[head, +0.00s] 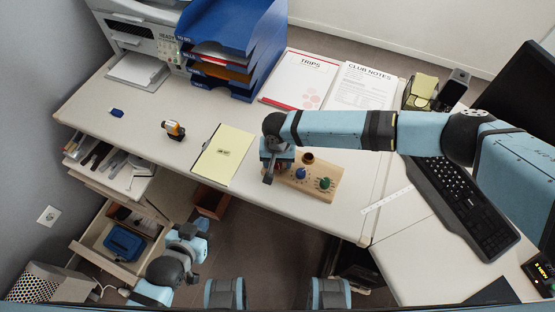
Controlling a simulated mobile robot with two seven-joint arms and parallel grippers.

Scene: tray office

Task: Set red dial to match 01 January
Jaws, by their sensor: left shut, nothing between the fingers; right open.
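A wooden block (331,191) with dials lies near the front edge of the desk. A blue dial (301,174) and a green dial (324,183) show on it, with a dark round brown part (308,157) behind them. My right gripper (268,178) is open, pointing down at that end; contact cannot be told. My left gripper (198,232) is shut and empty, low in front of the desk. I cannot read "01 January" anywhere.
A yellow notepad (228,150) with a small dark mark lies left of the block. An orange-black object (174,130), a blue tray stack (237,35), papers (300,78) and a keyboard (463,205) are on the desk. Open drawers (100,265) stand at left.

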